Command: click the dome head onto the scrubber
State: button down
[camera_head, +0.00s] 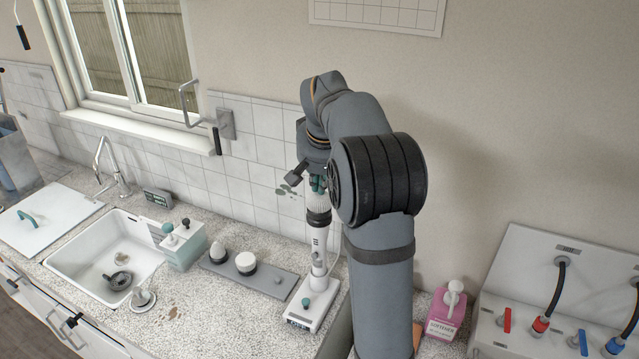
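My gripper (313,182) is at this piece, above the scrubber. One dark finger shows to its left; the arm hides the rest, so its grip is unclear.
A sink (75,257) and a teal-and-white caddy (183,249) lie to the left. A pink bottle (446,312) and a panel with hoses (560,275) are at right. The tiled wall stands close behind the scrubber. Speckled counter in front is mostly clear.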

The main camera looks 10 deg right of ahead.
jog(key=shift+r+p, duration=2.25)
jog(key=shift+r, duration=0.65)
